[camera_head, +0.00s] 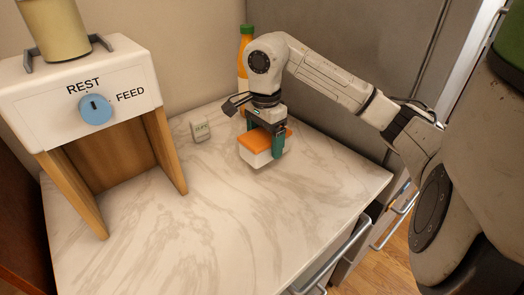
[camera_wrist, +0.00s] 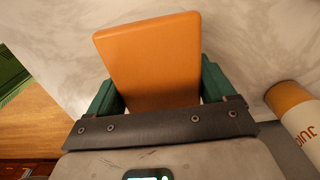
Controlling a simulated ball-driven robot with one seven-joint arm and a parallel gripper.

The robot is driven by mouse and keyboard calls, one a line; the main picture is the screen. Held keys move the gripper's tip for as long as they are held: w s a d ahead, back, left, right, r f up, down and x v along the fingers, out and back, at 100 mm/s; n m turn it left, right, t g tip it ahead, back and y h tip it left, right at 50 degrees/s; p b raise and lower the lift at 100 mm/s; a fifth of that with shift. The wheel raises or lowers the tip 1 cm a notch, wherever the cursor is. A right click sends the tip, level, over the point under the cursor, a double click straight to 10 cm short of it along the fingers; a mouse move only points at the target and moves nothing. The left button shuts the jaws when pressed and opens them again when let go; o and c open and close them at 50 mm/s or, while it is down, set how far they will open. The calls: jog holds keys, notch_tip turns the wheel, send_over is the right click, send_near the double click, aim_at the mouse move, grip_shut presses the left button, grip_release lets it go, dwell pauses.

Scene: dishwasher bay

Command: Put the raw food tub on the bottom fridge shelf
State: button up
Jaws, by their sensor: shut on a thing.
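A white tub with an orange lid (camera_head: 255,143) is at the back right of the marble counter; its lid (camera_wrist: 150,55) fills the middle of the wrist view. No label on it can be read. My gripper (camera_head: 265,142) points down over it, with its green fingers shut on two opposite sides of the tub. The fingers also show on both sides of the lid in the wrist view (camera_wrist: 158,92). I cannot tell whether the tub touches the counter or hangs just above it. No fridge shelf is in view.
A juice bottle (camera_head: 246,45) with a green cap stands behind my gripper, close by. A small white box (camera_head: 200,129) sits left of the tub. A REST/FEED dispenser (camera_head: 85,90) stands at left. A tall grey panel (camera_head: 345,115) rises behind. The front counter (camera_head: 220,230) is clear.

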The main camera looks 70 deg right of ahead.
jog(key=shift+w+d+f, duration=0.1)
jog(key=shift+w+f, duration=0.1)
jog(key=f, duration=0.3)
jog(key=shift+w+f, duration=0.1)
jog(key=shift+w, duration=0.2)
jog(key=shift+d+f, duration=0.1)
jog(key=shift+f, duration=0.15)
jog(key=shift+f+b, duration=0.2)
jog(key=shift+b, duration=0.25)
jog(key=o, duration=1.2)
jog(key=shift+r, duration=0.15)
